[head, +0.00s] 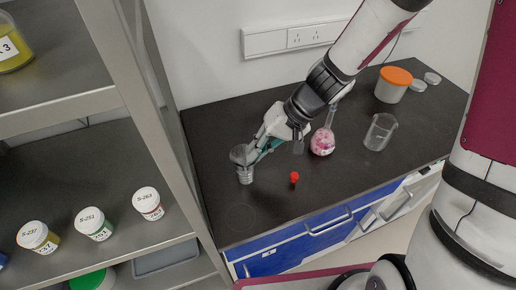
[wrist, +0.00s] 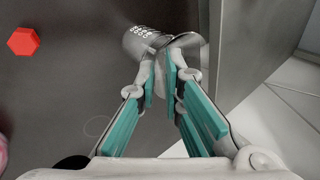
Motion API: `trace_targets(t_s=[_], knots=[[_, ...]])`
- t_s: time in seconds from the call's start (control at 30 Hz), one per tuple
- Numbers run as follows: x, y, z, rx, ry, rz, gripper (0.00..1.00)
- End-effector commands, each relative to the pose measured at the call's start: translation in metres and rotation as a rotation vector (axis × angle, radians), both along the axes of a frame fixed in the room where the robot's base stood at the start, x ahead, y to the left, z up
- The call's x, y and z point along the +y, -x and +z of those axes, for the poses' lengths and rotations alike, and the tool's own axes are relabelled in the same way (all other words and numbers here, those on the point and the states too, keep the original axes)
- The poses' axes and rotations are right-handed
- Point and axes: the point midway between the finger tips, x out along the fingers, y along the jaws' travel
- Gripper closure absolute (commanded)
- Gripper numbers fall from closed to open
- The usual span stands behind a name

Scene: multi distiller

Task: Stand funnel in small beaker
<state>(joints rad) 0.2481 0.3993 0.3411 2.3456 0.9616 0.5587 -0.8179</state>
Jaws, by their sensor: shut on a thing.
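My gripper (head: 258,151) is shut on the grey, see-through funnel (head: 239,154) at the left of the black bench. In the wrist view, the funnel (wrist: 186,42) shows just past the fingertips (wrist: 161,72), its wide mouth to the right. The small clear beaker (head: 246,176) stands directly below the funnel in the head view. In the wrist view, the beaker (wrist: 138,40) shows pale printed marks and lies against the funnel's left side. The funnel's stem is hard to make out, so I cannot tell how deep it sits in the beaker.
A red-capped item (head: 294,178) stands right of the beaker. A round flask with pink contents (head: 323,141), a larger empty beaker (head: 380,132) and an orange-lidded tub (head: 393,84) are farther right. A metal shelf (head: 150,110) with jars bounds the left side. The bench's front left is clear.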

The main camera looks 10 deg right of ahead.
Motion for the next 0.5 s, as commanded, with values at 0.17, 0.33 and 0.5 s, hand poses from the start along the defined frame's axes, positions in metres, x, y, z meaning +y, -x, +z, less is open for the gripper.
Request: trace_targets(t_s=[0.17, 0.33, 0.5], knots=[[-0.0001, -0.0004, -0.0036, 0.000, 0.000, 0.000, 1.00], [-0.0001, -0.0005, -0.0067, -0.001, 0.000, 0.001, 1.00], [-0.0002, -0.0002, -0.0086, 0.000, 0.000, 0.000, 0.89]])
